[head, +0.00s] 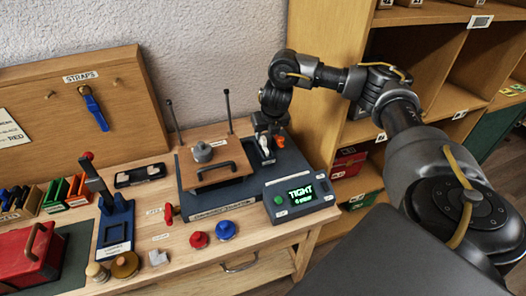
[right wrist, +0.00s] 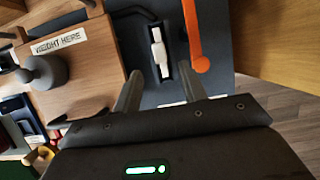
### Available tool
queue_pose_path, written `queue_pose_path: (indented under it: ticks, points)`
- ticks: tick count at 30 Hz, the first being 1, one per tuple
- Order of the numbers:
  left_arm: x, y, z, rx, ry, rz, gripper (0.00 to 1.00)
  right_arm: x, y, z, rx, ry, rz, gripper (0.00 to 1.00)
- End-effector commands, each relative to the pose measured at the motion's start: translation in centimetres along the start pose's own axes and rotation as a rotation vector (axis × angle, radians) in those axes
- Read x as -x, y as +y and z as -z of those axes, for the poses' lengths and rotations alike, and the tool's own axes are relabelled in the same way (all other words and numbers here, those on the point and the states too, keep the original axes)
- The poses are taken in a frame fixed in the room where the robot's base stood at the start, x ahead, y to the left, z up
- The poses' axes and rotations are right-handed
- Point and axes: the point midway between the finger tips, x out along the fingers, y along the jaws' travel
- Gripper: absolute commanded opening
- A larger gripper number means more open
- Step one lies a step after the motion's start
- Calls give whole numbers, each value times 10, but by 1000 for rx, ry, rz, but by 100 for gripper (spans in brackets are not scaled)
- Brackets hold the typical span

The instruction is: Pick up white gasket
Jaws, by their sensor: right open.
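A small white piece that looks like the gasket (right wrist: 159,50) sits in a narrow black slot on the dark fixture plate in the right wrist view. It also shows as a white spot (head: 265,141) below my right gripper in the head view. My right gripper (right wrist: 160,85) is open, its two fingers spread on either side of the slot's near end, with nothing between them. The white piece lies just beyond the fingertips, apart from them. My left gripper is not in view.
An orange lever (right wrist: 200,50) stands right of the slot. A wooden block with a grey knob (head: 202,151) is to the left. A display box (head: 300,196) reads TIGHT. Red (head: 199,240) and blue (head: 225,230) knobs sit in front. A shelf (head: 420,30) stands at right.

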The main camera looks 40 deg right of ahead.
Motion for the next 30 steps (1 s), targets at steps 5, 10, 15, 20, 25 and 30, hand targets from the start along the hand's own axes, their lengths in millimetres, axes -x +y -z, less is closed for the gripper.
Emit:
queue_pose_path:
  ticks: [5,10,15,20,25,30]
  points:
    - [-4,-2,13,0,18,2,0,-14,2,-1,1,-1,-2,42]
    - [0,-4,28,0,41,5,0,-17,3,-2,3,1,-2,42]
    - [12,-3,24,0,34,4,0,-39,-1,-7,1,3,0,42]
    - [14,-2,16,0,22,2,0,-60,-1,-7,3,2,-2,42]
    - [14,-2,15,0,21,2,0,-66,-1,-7,5,-1,-3,42]
    - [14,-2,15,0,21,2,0,-66,-1,-7,5,-1,-3,37]
